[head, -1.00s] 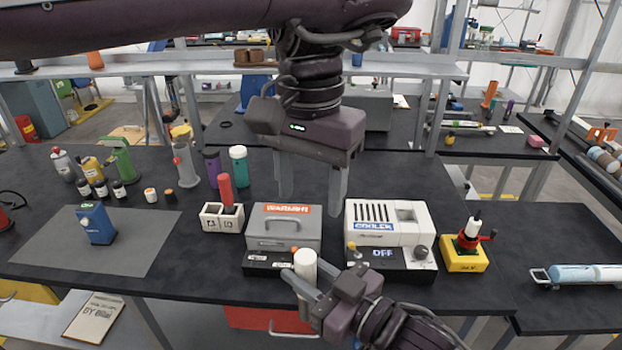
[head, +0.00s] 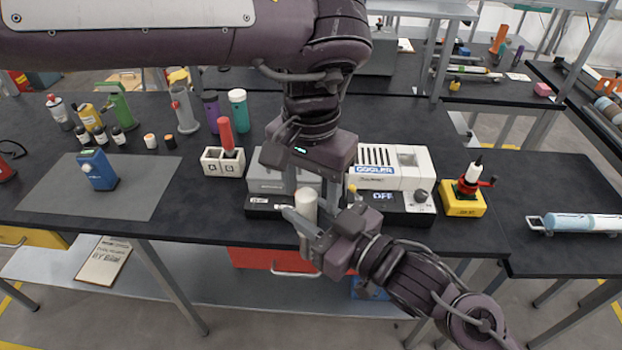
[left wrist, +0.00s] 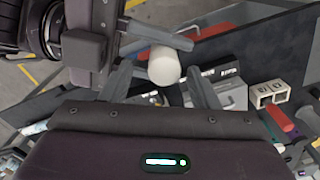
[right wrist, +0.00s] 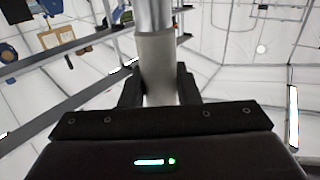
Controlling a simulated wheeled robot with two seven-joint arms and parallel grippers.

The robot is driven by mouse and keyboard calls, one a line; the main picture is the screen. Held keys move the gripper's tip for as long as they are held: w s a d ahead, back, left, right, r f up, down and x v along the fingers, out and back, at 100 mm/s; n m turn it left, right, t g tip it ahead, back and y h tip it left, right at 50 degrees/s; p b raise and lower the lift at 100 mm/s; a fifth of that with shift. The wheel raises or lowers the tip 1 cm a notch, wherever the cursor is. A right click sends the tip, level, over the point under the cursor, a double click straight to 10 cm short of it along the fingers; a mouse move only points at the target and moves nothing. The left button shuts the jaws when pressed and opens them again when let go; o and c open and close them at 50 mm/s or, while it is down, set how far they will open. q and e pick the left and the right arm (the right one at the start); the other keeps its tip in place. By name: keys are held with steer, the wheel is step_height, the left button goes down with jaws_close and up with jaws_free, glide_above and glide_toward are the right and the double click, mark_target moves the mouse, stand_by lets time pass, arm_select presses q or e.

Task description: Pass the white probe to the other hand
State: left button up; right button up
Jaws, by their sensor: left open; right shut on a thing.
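The white probe (head: 306,203) stands roughly upright in my right gripper (head: 305,228), in front of the table's front edge. In the right wrist view the probe (right wrist: 158,65) sits between the shut fingers, with a silvery section above. My left gripper (head: 313,190) points down from above, open, its fingers close to the probe's top. In the left wrist view the probe's round white end (left wrist: 163,66) shows between the two spread left fingers. I cannot tell whether either left finger touches it.
Behind the grippers are a grey box (head: 265,181), the white cooler (head: 408,172) and a black switch panel (head: 400,210). A white block (head: 222,162) with a red cylinder (head: 226,134) stands left. A yellow-based device (head: 463,200) stands right. A grey mat (head: 60,205) has bare room.

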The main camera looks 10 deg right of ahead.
arm_select(q)
steer(key=shift+c, duration=0.2)
steer(key=c, duration=0.9)
steer(key=shift+c, duration=1)
arm_select(e)
steer(key=o, duration=1.1)
steer(key=shift+o, duration=0.2)
